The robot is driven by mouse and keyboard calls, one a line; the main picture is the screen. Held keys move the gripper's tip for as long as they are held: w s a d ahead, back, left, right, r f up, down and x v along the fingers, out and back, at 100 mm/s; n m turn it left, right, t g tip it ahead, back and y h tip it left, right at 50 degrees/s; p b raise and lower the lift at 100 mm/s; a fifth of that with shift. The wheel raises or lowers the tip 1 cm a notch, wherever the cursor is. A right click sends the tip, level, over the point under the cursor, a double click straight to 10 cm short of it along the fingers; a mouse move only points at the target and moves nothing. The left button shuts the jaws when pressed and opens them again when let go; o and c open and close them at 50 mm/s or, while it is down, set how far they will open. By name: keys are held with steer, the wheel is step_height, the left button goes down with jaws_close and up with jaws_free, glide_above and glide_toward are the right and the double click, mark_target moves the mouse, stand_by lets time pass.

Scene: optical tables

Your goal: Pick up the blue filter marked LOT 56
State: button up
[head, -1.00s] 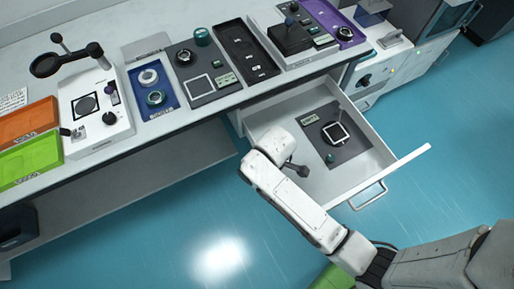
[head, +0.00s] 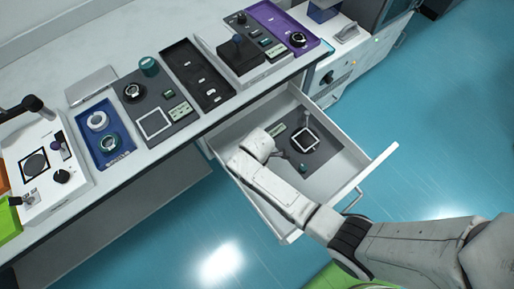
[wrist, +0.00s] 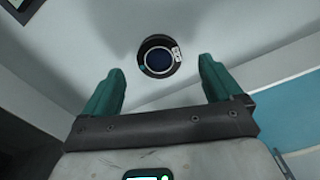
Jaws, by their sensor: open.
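A small round filter (wrist: 159,60) with a dark rim and dark blue glass lies on a pale surface in the wrist view. A small white label sits on its right rim; its print is too small to read. My gripper (wrist: 161,66) is open and empty, its two teal fingers apart on either side of the filter in the picture, not touching it. In the head view my gripper (head: 276,153) is over the open white drawer (head: 348,188). I cannot make out the filter there; my arm covers part of the drawer.
The drawer holds a grey mat (head: 330,153) with a white square frame (head: 304,139) and small parts. Its raised walls surround my gripper. The bench above carries a blue tray (head: 122,128), a black tray (head: 197,75) and a purple tray (head: 272,20). Blue floor is clear at right.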

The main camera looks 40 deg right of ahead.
steer(key=shift+w+f+b, duration=0.15)
steer(key=shift+f+b, duration=0.15)
steer(key=shift+f, duration=1.6)
steer(key=c, duration=1.2)
steer(key=shift+o, duration=0.2)
steer(key=shift+r, duration=0.1)
